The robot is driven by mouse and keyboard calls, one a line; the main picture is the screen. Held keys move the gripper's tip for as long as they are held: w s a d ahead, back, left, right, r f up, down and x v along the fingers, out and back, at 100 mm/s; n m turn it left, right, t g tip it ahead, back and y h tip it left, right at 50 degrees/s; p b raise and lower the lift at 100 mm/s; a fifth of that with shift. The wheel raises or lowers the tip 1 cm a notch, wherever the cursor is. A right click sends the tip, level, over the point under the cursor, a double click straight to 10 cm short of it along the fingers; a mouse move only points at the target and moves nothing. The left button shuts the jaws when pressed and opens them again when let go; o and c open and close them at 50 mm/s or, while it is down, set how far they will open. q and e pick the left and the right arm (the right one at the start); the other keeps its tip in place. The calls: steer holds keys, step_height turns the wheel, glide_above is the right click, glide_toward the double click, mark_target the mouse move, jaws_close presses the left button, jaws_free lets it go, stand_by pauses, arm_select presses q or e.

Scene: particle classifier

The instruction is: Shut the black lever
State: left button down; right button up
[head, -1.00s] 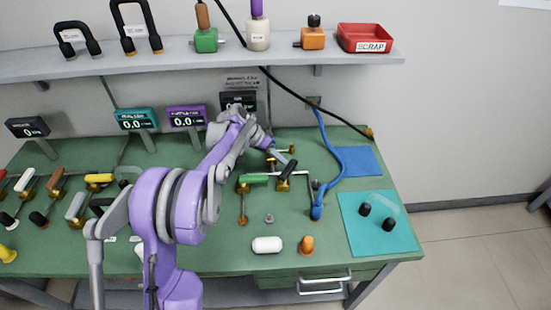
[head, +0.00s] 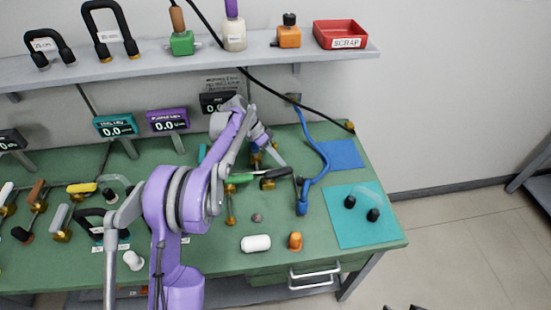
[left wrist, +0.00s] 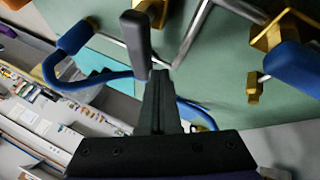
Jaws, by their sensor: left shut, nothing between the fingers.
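The black lever (head: 276,174) is on the pipework at the right of the green bench, just right of the green lever (head: 238,178). Its handle lies nearly level in the head view. My left gripper (head: 280,160) is shut and empty, just above and behind the black lever. In the left wrist view my closed fingers (left wrist: 160,78) point at the lower end of a dark handle (left wrist: 135,38), which looks like the black lever. I cannot tell whether they touch. Two small dark tips at the head view's bottom edge may be my right gripper (head: 403,307).
A white cylinder (head: 256,243) and an orange knob (head: 295,241) stand in front. Several other levers are at left. A shelf (head: 200,62) hangs behind.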

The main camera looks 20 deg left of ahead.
arm_select(q)
steer(key=shift+s+d, duration=0.15)
steer(key=shift+d, duration=0.2)
stand_by(0.6)
steer(key=w+v, duration=0.1)
steer(key=v, duration=0.9)
steer(key=shift+s+a+r, duration=0.2)
steer(key=shift+s+r, duration=0.15)
steer(key=shift+s, duration=0.2)
steer(key=shift+s+f, duration=0.1)
